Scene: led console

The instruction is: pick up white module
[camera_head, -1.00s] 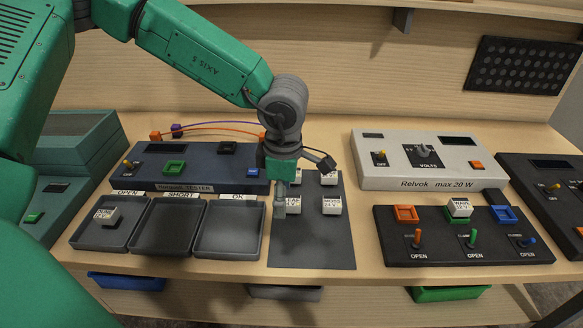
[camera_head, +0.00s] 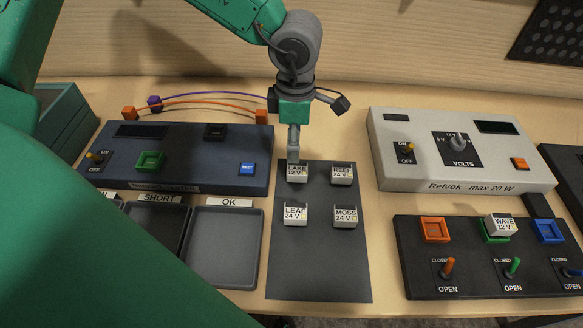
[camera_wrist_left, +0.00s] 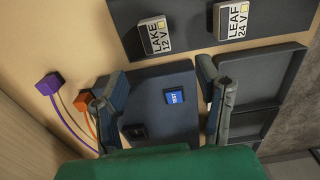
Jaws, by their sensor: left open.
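Several white modules stand on the dark mat (camera_head: 318,262): LAKE 12 V (camera_head: 297,174), REEF 24 V (camera_head: 342,175), LEAF 24 V (camera_head: 295,214) and MOSS 24 V (camera_head: 345,216). Another white module, WAVE 12 V (camera_head: 500,225), sits in the green socket of the switch board. My left gripper (camera_head: 293,152) points down just behind LAKE and partly overlaps it in the head view. In the left wrist view its two fingers (camera_wrist_left: 164,84) are spread and empty; LAKE (camera_wrist_left: 155,36) and LEAF (camera_wrist_left: 233,20) lie beyond them. Contact with LAKE cannot be told. My right gripper is not visible.
The dark tester (camera_head: 190,178) with a blue TEST button (camera_head: 247,169) is left of the mat. The OK tray (camera_head: 222,250) looks empty. The grey power supply (camera_head: 455,150) and switch board (camera_head: 480,285) stand right. Cables (camera_head: 205,103) run behind the tester.

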